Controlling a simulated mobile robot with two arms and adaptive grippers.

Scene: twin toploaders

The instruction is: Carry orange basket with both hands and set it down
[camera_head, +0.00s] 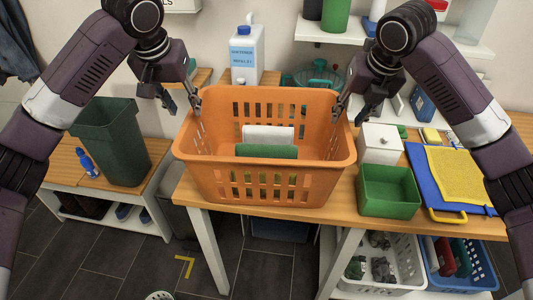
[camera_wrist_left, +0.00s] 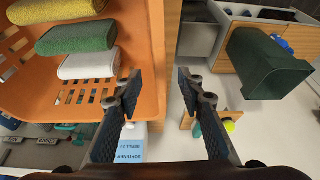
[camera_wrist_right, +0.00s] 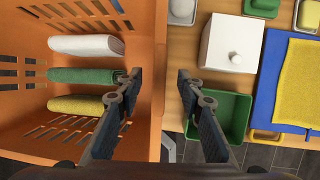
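The orange basket (camera_head: 265,185) stands upright on the wooden table. It holds a white rolled towel (camera_head: 268,133), a green one (camera_head: 266,151) and a yellow one, which shows in the right wrist view (camera_wrist_right: 78,105). My left gripper (camera_head: 183,104) is open at the basket's left rim. In the left wrist view the basket wall (camera_wrist_left: 151,60) lies between its spread fingers (camera_wrist_left: 160,88). My right gripper (camera_head: 353,110) is open at the right rim. In the right wrist view the wall (camera_wrist_right: 159,50) lies between its fingers (camera_wrist_right: 158,86). No finger contact is clear.
A green bin (camera_head: 389,190), white box (camera_head: 379,145) and blue tray with yellow cloth (camera_head: 457,172) sit right of the basket. A softener jug (camera_head: 246,50) stands behind. A dark green bin (camera_head: 112,142) and blue bottle (camera_head: 86,162) stand on the lower left bench.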

